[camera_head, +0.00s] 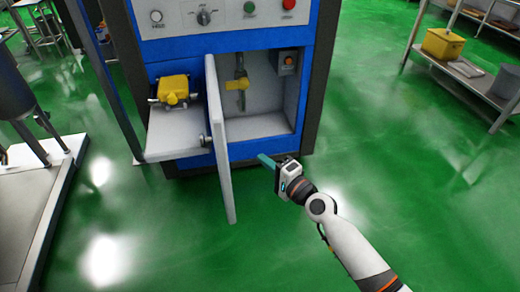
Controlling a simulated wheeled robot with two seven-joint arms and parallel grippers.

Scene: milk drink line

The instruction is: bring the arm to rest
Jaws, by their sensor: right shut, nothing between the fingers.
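My right gripper (267,161) is shut and empty, held over the green floor just right of an open white cabinet door (221,150). It is in front of and below the cabinet opening, apart from it as far as I can tell. My right arm reaches in from the lower right, white with black and orange bands. My left gripper is not in view.
The blue cabinet (222,44) has knobs and buttons on top. Inside its compartment is a yellow-handled valve (239,87). A yellow device (173,90) sits on a shelf at left. Shelving with a yellow bin (443,44) stands at right. Open floor lies between.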

